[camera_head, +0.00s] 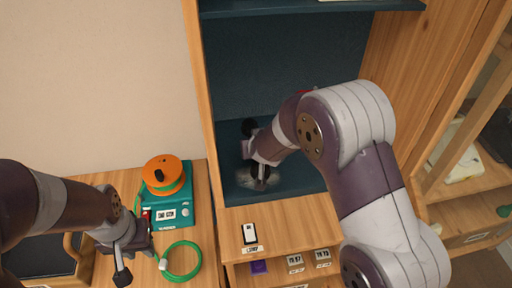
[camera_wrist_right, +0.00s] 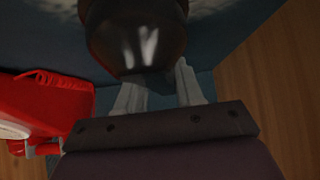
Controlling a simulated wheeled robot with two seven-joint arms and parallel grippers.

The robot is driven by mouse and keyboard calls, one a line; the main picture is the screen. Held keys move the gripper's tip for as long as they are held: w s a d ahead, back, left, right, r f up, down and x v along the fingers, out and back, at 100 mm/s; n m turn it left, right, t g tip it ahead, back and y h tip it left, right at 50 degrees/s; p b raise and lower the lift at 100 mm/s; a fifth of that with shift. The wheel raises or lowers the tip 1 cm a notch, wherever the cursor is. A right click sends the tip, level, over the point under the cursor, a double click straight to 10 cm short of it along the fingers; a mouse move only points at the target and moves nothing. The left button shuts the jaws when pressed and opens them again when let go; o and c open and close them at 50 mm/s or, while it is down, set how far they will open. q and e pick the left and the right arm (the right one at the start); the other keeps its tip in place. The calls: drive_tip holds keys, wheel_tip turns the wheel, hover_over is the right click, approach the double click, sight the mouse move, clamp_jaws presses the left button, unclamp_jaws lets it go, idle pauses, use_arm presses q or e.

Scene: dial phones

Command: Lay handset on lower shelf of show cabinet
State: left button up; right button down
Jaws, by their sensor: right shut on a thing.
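The black handset (camera_head: 250,127) shows as a dark end beyond my right gripper (camera_head: 254,158) and another dark piece on its near side. My right gripper is inside the show cabinet (camera_head: 203,110), low over its dark teal lower shelf (camera_head: 236,194). In the right wrist view, the handset's rounded dark end (camera_wrist_right: 135,35) fills the space just beyond the two pale fingers (camera_wrist_right: 160,92), which are shut on it. Whether the handset touches the shelf is unclear. My left gripper (camera_head: 124,258) is over the desk at the left; its jaw gap cannot be made out.
A red phone (camera_wrist_right: 45,100) stands close beside my right gripper, mostly hidden by my arm in the head view. On the desk are a teal device with an orange reel (camera_head: 165,173) and a green cord loop (camera_head: 182,262). A small white-faced card (camera_head: 249,233) stands on the cabinet's front ledge.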

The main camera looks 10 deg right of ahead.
drive_tip(key=shift+f, duration=0.2)
drive_tip(key=c, duration=0.7)
unclamp_jaws()
drive_tip(key=shift+r, duration=0.3)
drive_tip(key=p+v, duration=0.4)
drive_tip(key=v, duration=0.7)
drive_tip(key=shift+s+r+p, duration=0.1)
drive_tip(key=shift+r+p, duration=0.15)
drive_tip(key=shift+p, duration=0.1)
drive_tip(key=s+d+f+g, duration=0.1)
drive_tip(key=s+d+g, duration=0.1)
drive_tip(key=s, duration=0.3)
drive_tip(key=s+d+f+g, duration=0.1)
drive_tip(key=s+d+g, duration=0.1)
drive_tip(key=s, duration=0.4)
drive_tip(key=s+d+f+g, duration=0.1)
drive_tip(key=s+d+g, duration=0.2)
drive_tip(key=s, duration=0.3)
drive_tip(key=shift+f+g, duration=0.35)
drive_tip(key=shift+g, duration=0.05)
